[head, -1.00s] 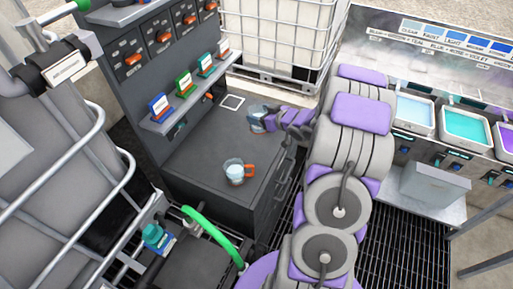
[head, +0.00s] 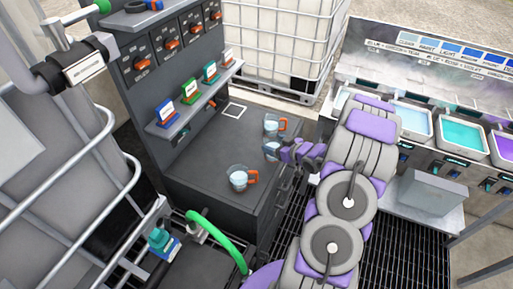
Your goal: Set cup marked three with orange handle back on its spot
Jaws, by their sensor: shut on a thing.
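My gripper (head: 279,151), purple and grey, is over the right side of the dark bench top. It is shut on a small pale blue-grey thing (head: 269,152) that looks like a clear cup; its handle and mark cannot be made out. A clear cup with an orange handle (head: 273,124) stands just behind the gripper, near the bench's right edge. Another clear cup with an orange handle (head: 238,179) stands nearer the front. No numbers on the cups can be read. A white square outline (head: 233,110) on the bench top is empty.
A ledge with several small coloured cards (head: 188,93) runs along the panel with orange knobs. A green hose (head: 212,224) arches in front of the bench. Trays of coloured liquid (head: 463,130) stand at the right. The bench's left middle is clear.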

